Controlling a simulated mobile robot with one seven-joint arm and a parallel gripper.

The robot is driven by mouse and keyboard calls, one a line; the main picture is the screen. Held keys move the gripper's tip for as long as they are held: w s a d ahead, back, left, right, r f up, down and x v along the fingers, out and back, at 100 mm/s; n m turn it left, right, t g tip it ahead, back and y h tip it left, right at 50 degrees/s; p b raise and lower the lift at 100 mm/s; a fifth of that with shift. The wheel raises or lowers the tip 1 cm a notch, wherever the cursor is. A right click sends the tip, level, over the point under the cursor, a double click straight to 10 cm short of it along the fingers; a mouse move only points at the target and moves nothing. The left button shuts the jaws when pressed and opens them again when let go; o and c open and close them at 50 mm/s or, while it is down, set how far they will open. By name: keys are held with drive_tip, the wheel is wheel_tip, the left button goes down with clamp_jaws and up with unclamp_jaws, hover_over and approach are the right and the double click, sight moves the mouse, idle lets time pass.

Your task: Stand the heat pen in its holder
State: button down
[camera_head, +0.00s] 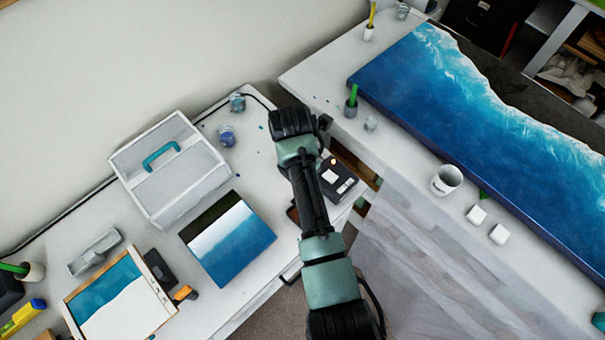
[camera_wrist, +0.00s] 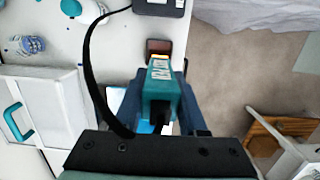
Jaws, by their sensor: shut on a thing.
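My gripper (camera_wrist: 161,82) is shut on the heat pen (camera_wrist: 160,92), a teal body with a pale printed label, in the wrist view. The pen's orange part shows at its far end, close to a small dark block with a brownish top (camera_wrist: 158,46), which looks like the holder. I cannot tell whether the pen touches it. A black cable (camera_wrist: 88,65) loops at the left of the pen. In the head view my arm hides the gripper and pen, and the block (camera_head: 293,214) shows only partly beside my arm.
A black control box (camera_head: 338,180) stands by the table's right edge. A grey case with teal handle (camera_head: 168,168), a blue-and-white panel (camera_head: 228,238) and glass jars (camera_head: 226,135) share the white table. A gap lies between this table and the bench with the blue resin slab (camera_head: 470,110).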

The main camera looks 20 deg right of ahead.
drive_tip(key=shift+f, duration=0.65)
wheel_tip(320, 180, down, 4)
drive_tip(key=b, duration=0.4)
drive_tip(key=shift+f, duration=0.1)
drive_tip(key=shift+w+f+b, duration=0.1)
drive_tip(key=shift+f+b, duration=1.15)
drive_tip(key=shift+f, duration=0.5)
drive_tip(key=shift+c, duration=1.9)
unclamp_jaws()
drive_tip(key=r, duration=0.4)
drive_tip(key=a+r, duration=0.1)
drive_tip(key=r, duration=0.8)
drive_tip(key=shift+s+a, duration=0.2)
drive_tip(key=shift+s, duration=0.15)
